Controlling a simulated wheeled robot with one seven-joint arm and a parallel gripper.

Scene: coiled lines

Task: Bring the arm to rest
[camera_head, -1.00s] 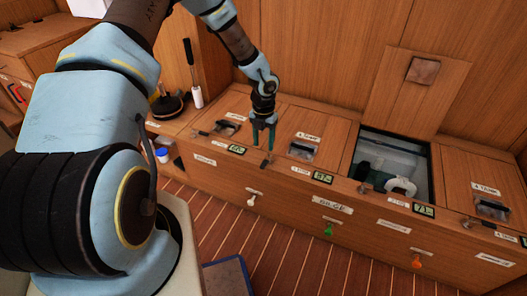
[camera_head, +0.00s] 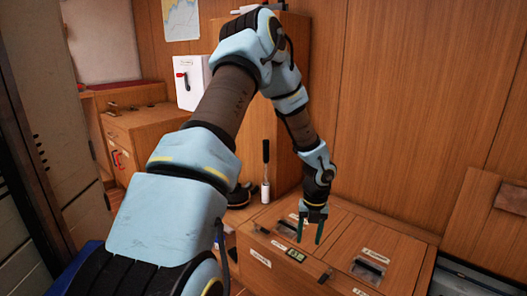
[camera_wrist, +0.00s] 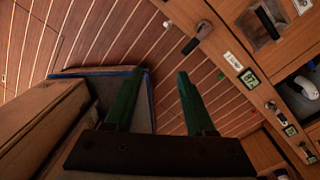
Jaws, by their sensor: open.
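My gripper (camera_head: 310,229) hangs from my bent blue and brown arm, above the left part of the wooden locker top (camera_head: 340,233). Its two green fingers point down and are apart, with nothing between them. In the wrist view my gripper (camera_wrist: 163,80) shows both green fingers spread over the striped wooden floor (camera_wrist: 125,35) and a blue-edged pale surface (camera_wrist: 145,110). Whether the fingertips touch the locker top cannot be told from the head view.
A black-handled white tool (camera_head: 266,170) stands behind the gripper. A recessed latch (camera_head: 368,268) lies to its right. A wooden cabinet (camera_head: 150,125) and white box (camera_head: 190,82) stand at the left. In the wrist view, an open compartment holds a white fitting (camera_wrist: 305,88).

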